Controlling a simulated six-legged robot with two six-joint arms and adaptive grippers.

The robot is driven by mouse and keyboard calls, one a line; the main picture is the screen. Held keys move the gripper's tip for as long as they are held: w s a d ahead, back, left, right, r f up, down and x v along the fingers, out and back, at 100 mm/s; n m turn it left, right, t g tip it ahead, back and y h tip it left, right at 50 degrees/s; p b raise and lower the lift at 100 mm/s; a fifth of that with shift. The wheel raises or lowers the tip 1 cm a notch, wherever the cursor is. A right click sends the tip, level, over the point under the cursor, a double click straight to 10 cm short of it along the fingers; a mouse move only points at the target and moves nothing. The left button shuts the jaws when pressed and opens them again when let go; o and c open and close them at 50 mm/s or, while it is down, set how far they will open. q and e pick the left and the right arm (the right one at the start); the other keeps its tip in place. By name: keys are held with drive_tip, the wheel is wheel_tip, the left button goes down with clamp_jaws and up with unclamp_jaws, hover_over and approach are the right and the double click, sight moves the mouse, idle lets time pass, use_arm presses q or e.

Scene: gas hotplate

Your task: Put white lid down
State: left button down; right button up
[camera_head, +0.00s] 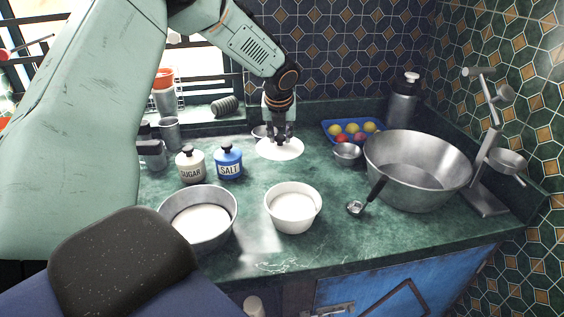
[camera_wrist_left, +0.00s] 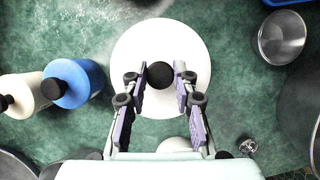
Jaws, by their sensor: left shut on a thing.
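The white lid (camera_head: 280,149) is a round white disc at the back middle of the green counter, in the head view. It also fills the middle of the left wrist view (camera_wrist_left: 160,50), with a round black knob (camera_wrist_left: 160,75) at its centre. My left gripper (camera_head: 281,138) comes down from above and its two fingers are shut on the knob. I cannot tell whether the lid touches the counter or hangs just above it. My right gripper is not in view.
Blue salt jar (camera_head: 228,162) and sugar jar (camera_head: 190,165) stand left of the lid. A small metal bowl (camera_head: 347,154) and blue fruit tray (camera_head: 331,125) are right. A white bowl (camera_head: 293,212), metal pan (camera_head: 172,228) and large metal bowl (camera_head: 417,185) stand nearer.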

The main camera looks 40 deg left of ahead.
sight(282, 141)
use_arm(q)
wheel_tip(282, 141, down, 3)
drive_tip(key=shift+w+a+r, duration=0.1)
drive_tip(key=shift+w, duration=0.05)
drive_tip(key=shift+d+f+b, duration=0.3)
drive_tip(key=shift+f, duration=0.15)
wheel_tip(282, 141, down, 3)
drive_tip(key=shift+a+b, duration=0.15)
drive_tip(key=shift+b, duration=0.2)
drive_tip(key=shift+w+f, duration=0.1)
drive_tip(key=c, duration=1.4)
unclamp_jaws()
drive_tip(key=shift+s+f, duration=0.1)
drive_tip(key=shift+s, duration=0.1)
drive_tip(key=shift+c, duration=0.2)
drive_tip(key=o, duration=0.4)
drive_tip(key=shift+w+f, duration=0.15)
